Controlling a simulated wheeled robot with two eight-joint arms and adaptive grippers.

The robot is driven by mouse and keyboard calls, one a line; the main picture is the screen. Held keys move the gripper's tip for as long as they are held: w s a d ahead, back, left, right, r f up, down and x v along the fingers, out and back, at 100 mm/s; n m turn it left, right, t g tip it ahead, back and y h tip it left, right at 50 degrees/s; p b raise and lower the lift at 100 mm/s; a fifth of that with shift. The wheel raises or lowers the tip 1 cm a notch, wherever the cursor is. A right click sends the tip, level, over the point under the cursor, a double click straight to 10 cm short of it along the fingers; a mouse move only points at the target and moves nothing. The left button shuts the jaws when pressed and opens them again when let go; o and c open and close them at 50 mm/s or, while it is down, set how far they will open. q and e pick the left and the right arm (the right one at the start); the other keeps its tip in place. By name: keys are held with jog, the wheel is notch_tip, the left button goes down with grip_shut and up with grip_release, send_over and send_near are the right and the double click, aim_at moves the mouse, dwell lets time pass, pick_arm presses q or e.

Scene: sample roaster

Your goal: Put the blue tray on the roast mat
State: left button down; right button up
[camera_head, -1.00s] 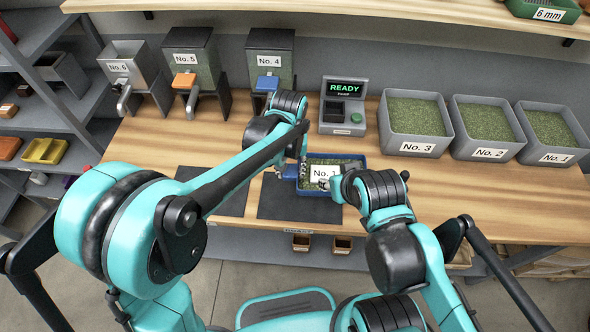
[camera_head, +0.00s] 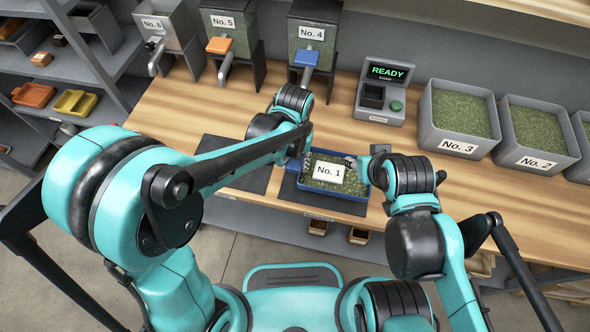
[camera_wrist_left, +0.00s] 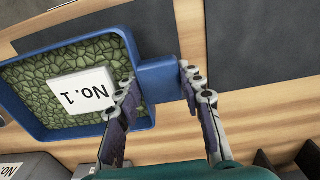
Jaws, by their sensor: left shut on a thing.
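The blue tray (camera_head: 346,194) holds green beans and a white "No. 1" card (camera_head: 329,171). In the head view it is over the right dark mat (camera_head: 308,199), covering most of it; whether it touches the mat I cannot tell. My left gripper (camera_head: 298,166) is at the tray's left end. In the left wrist view its fingers (camera_wrist_left: 161,87) are shut on the tray's blue handle (camera_wrist_left: 158,78). My right gripper (camera_head: 356,166) is at the tray's right end, partly hidden by its arm, and its jaws are unclear. Which mat is the roast mat I cannot read.
Another dark mat (camera_head: 238,178) lies bare at the left. Behind stand the READY device (camera_head: 385,92), the grey No. 3 bin (camera_head: 458,148) and No. 2 bin (camera_head: 540,163), and the No. 4 hopper (camera_head: 314,52). The table's front edge is close to the mats.

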aim_at(295, 175)
pick_arm(q)
jog(key=shift+f+b, duration=0.8)
jog(key=shift+f, duration=1.2)
jog(key=shift+f, duration=0.15)
jog(key=c, duration=1)
grip_release()
jog(key=shift+r, duration=0.3)
notch_tip(295, 175, up, 12)
jog(key=p, duration=0.4)
jog(key=shift+f, duration=0.1)
